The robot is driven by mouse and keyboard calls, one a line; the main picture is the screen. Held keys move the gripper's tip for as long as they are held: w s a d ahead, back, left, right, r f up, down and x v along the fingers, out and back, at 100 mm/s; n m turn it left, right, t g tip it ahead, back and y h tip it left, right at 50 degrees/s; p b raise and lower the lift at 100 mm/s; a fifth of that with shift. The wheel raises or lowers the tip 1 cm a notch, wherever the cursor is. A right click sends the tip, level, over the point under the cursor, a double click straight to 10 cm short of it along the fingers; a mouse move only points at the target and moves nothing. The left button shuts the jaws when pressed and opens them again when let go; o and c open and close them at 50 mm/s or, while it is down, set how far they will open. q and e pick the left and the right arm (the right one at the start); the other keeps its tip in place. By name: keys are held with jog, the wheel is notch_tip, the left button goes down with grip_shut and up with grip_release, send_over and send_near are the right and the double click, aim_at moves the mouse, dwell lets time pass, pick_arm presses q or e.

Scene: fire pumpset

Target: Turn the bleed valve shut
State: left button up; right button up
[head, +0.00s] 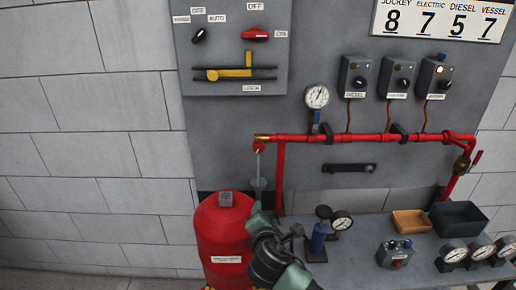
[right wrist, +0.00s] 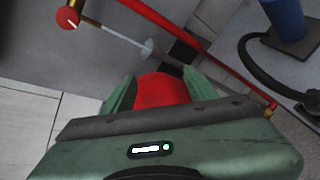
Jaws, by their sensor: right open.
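The bleed valve appears to be the small round red knob (head: 259,147) at the left end of the red pipe. In the right wrist view the red knob (right wrist: 67,18) shows at the upper left, on a brass fitting. A thin pale line runs from the fitting to a pale cup (right wrist: 147,47); I cannot tell whether it is water. My right gripper (head: 266,222) is open and empty, below the knob and apart from it, in front of the red tank's right side. Its green fingers (right wrist: 160,92) frame part of the red tank. My left gripper is not in view.
The red tank (head: 222,240) stands below the knob. The red pipe (head: 350,138) runs along the grey panel. The wall left of the panel is clear.

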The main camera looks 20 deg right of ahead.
aim_at(259, 149)
jog(key=w+r+n+t, duration=0.1)
jog(key=w+r+n, duration=0.2)
jog(key=w+r, duration=0.1)
jog(key=w+d+r+n+t, duration=0.1)
jog(key=w+r+n+t, duration=0.1)
jog(key=w+r+n, duration=0.1)
jog(key=w+r+n+t+h, duration=0.1)
jog(key=w+r+n, duration=0.2)
jog(key=w+r, duration=0.1)
jog(key=shift+w+d+r+n+t, duration=0.3)
jog(key=shift+w+d+r+n, duration=0.05)
jog(key=shift+r+n, duration=0.05)
jog(key=shift+p+x, duration=0.45)
jog(key=shift+x, duration=2.85)
jog(key=shift+f, duration=0.15)
grip_shut()
